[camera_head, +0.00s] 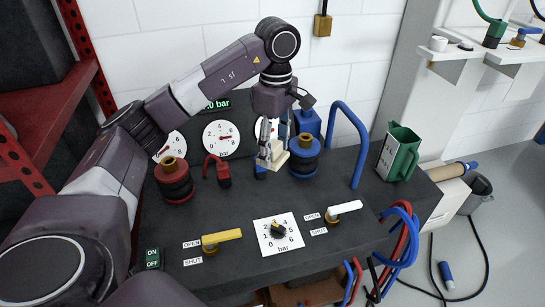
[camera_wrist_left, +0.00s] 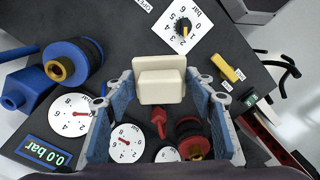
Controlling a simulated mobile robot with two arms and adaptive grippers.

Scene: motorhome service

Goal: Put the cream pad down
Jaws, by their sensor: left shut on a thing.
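The cream pad (camera_wrist_left: 160,80) is a small stepped block, seen clearly in the left wrist view. My left gripper (camera_wrist_left: 160,88) is shut on it, with one blue-padded finger on each side. In the head view the pad (camera_head: 279,160) shows small and partly hidden by the fingers of my left gripper (camera_head: 270,156). It hangs over the back part of the dark bench (camera_head: 350,250), left of a blue-topped round fitting (camera_head: 304,156). I cannot tell how high above the bench it is. My right gripper is not in view.
Pressure gauges (camera_head: 222,138) stand at the back. A red-topped fitting (camera_head: 174,180) and a red lever (camera_head: 219,170) are to the left. Yellow (camera_head: 222,237) and white (camera_head: 345,208) valve handles flank a dial (camera_head: 278,233) in front. A green jug (camera_head: 400,155) stands right.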

